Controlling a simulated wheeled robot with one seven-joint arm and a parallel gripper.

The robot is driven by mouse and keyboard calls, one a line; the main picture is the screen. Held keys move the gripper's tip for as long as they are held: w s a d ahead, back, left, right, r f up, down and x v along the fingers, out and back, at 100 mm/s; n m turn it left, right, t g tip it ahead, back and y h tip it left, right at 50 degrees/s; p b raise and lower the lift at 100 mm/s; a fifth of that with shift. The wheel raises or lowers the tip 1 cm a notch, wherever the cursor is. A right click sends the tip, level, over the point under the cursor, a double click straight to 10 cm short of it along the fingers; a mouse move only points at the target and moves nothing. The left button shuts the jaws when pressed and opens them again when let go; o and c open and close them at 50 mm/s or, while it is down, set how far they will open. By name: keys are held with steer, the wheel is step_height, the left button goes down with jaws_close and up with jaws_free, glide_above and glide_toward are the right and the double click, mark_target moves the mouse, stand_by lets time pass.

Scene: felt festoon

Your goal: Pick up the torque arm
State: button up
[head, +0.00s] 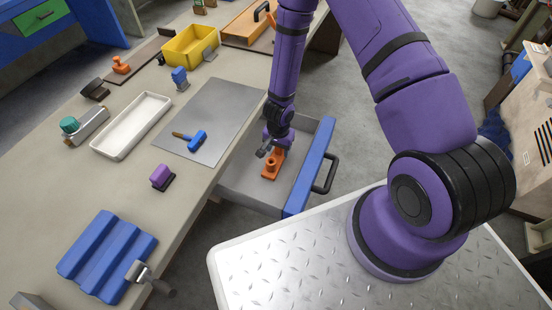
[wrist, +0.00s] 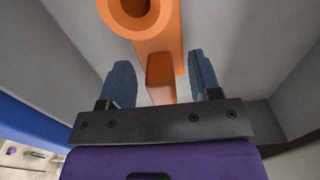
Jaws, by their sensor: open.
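An orange part with a round hollow boss and a narrow bar, which looks like the torque arm (head: 271,166), lies in the open drawer (head: 237,184). In the wrist view the torque arm (wrist: 169,30) runs from the top edge down between my fingers, with its boss at the top. My gripper (head: 268,147) is low over the drawer at the part's far end. In the wrist view my gripper (wrist: 162,72) is open, its blue-grey fingers either side of the bar, with gaps showing. I cannot tell how far the fingertips are above the drawer floor.
The drawer's blue front (head: 309,168) with a black handle (head: 326,174) stands close on the right. The bench (head: 150,195) edge is on the left. On it are a grey mat (head: 222,110) with a blue hammer (head: 196,140), a white tray (head: 130,126) and a yellow bin (head: 188,46).

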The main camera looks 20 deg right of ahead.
steer(key=shift+c, duration=0.2)
steer(key=c, duration=1)
steer(key=shift+r, duration=0.1)
